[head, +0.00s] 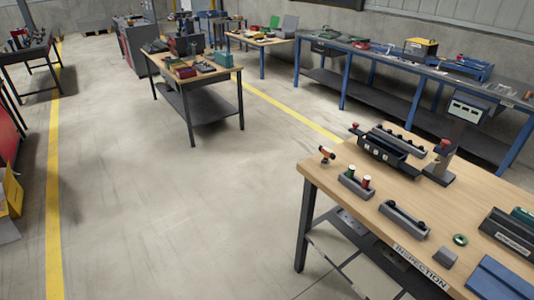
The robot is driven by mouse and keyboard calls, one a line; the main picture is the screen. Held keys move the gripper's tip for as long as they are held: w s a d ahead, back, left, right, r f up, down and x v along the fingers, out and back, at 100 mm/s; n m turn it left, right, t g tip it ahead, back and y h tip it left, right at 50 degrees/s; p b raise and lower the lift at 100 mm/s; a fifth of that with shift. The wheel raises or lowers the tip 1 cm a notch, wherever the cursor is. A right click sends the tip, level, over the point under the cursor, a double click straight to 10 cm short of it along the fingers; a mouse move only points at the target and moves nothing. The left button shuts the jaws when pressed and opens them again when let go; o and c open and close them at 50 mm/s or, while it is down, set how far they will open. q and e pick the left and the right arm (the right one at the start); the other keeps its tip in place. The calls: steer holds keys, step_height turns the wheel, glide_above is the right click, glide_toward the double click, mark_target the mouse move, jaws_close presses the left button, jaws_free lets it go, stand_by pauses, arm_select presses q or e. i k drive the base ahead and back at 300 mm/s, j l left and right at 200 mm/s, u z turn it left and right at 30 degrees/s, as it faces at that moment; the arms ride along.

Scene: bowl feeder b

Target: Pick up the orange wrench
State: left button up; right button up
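I cannot clearly make out an orange wrench in the head view. A small orange-and-dark object (326,153) sits at the far left corner of the near wooden inspection table (345,200). It is too small to tell what it is. Neither of my grippers shows in this view.
Another wooden table (228,77) stands farther back. Open concrete floor (170,210) lies at left and centre.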

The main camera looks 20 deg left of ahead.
mark_target(325, 165)
steer(key=u, duration=0.2)
steer(key=z, duration=1.8)
steer(key=u, duration=1.8)
steer(key=i+l+u, duration=0.4)
steer(key=i+j, duration=0.05)
steer(key=j, duration=0.05)
